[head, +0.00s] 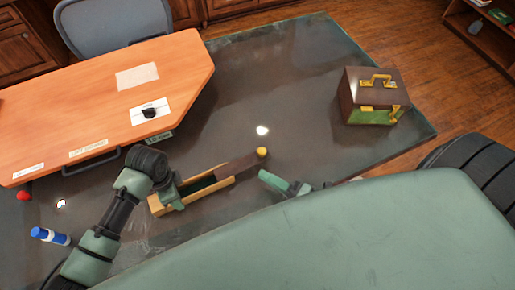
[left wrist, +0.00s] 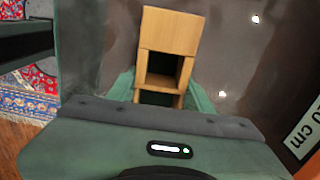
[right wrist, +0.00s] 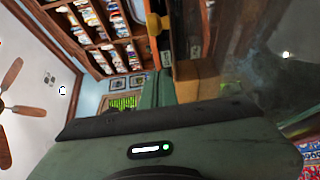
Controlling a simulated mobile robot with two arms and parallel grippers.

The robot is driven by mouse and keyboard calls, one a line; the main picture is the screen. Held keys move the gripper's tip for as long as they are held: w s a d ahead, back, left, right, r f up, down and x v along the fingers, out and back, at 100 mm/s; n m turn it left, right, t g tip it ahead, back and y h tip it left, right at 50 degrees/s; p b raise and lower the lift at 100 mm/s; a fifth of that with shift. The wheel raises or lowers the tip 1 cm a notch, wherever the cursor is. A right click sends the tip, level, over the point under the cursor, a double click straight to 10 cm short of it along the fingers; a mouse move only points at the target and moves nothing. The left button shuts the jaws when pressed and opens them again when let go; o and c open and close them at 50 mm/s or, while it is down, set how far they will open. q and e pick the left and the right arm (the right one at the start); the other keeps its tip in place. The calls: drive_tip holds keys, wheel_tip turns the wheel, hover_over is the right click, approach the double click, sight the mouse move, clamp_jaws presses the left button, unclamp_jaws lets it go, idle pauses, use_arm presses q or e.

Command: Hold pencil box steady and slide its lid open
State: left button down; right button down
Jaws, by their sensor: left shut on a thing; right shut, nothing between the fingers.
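The pencil box (head: 218,184) is a long light-wood box on the dark glossy tabletop in the head view. Its dark lid (head: 243,164) sticks out past the box's right end, with a yellow knob (head: 262,152) at the lid's far end. The dark inside of the box shows open to the left of the lid. My left gripper (head: 173,194) is shut across the box near its left end; the left wrist view shows the wooden box (left wrist: 170,32) between its fingers. My right gripper (head: 268,178) is shut and empty, just below the knob and apart from it in the head view.
An orange wooden board (head: 100,100) with labels lies at the upper left. A brown and green case (head: 372,97) with yellow handles stands at the right. A blue cylinder (head: 50,236) and a red object (head: 24,196) are at the lower left. The tabletop between box and case is clear.

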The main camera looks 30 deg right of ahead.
drive_tip(key=shift+v, duration=2.1)
use_arm(q)
drive_tip(key=c, duration=0.5)
unclamp_jaws()
